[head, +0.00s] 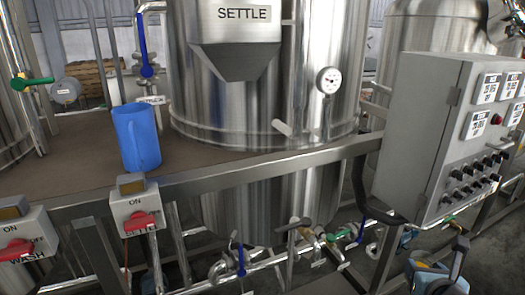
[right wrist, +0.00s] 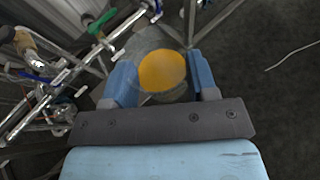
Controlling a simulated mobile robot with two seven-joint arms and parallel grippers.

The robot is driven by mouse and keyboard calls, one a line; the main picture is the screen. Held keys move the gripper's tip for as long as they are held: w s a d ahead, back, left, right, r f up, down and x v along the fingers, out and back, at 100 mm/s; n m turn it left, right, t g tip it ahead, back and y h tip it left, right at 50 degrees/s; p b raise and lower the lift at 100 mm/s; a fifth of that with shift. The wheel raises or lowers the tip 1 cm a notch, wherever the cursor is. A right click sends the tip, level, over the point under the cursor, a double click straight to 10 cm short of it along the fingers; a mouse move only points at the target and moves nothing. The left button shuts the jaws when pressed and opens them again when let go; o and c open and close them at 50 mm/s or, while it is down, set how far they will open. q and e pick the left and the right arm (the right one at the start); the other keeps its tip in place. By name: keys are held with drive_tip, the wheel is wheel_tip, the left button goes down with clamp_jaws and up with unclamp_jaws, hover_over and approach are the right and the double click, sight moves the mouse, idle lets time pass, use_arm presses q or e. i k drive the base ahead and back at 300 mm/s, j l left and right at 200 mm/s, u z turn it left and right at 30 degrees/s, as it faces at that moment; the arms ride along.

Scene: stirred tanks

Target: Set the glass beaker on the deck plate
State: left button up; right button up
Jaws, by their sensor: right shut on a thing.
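My right gripper (head: 436,248) is low at the right of the head view, in front of the grey control box. In the right wrist view its blue fingers (right wrist: 163,80) are shut on the glass beaker (right wrist: 162,72), a clear vessel with an orange round area inside. The beaker is hard to make out in the head view. The brown deck plate (head: 75,173) lies at the left and middle, around the steel tank, and my right gripper is well to the right of it and apart from it. My left gripper is not in view.
A blue jug (head: 136,137) stands on the deck plate left of the SETTLE tank (head: 245,95). A steel rail (head: 270,167) runs along the deck's front, with red-handled switch boxes (head: 137,213). Pipes and valves (head: 300,240) lie below. The grey control box (head: 412,130) stands at right.

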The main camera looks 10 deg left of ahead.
sight(100, 165)
drive_tip(key=l+u, duration=0.1)
drive_tip(key=u, duration=0.25)
drive_tip(key=k+u, duration=0.1)
drive_tip(key=u, duration=0.25)
drive_tip(key=k+l+u, duration=0.1)
drive_tip(key=u, duration=0.25)
